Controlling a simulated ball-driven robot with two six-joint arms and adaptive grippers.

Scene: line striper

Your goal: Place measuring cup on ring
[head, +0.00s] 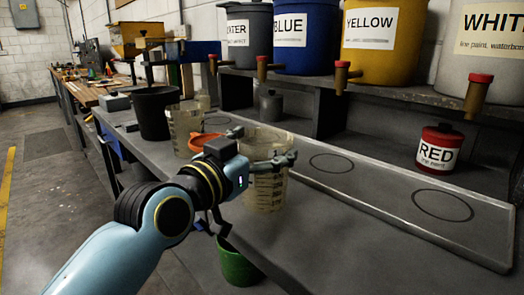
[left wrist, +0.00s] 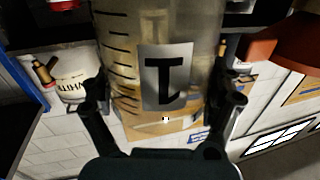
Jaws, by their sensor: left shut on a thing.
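A clear measuring cup (head: 266,190) with graduation marks is in my left gripper (head: 262,150), roughly upright over the bench in front of the tray. I cannot tell whether its base touches the bench. The left wrist view shows the cup (left wrist: 122,62) between both fingers, with a label that looks like a 1, upside down. Dark rings are drawn on the long grey tray (head: 395,217): a middle ring (head: 331,163), a right ring (head: 443,205) and a far ring (head: 217,121) partly hidden. The middle and right rings are empty. My right gripper is out of view.
A second measuring cup (head: 183,125), an orange funnel-like piece (head: 205,143) and a black bucket (head: 154,112) stand farther left. A red paint can (head: 437,150) stands behind the right ring. Large labelled paint buckets (head: 380,38) with taps line the shelf. A green bucket (head: 238,265) is below.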

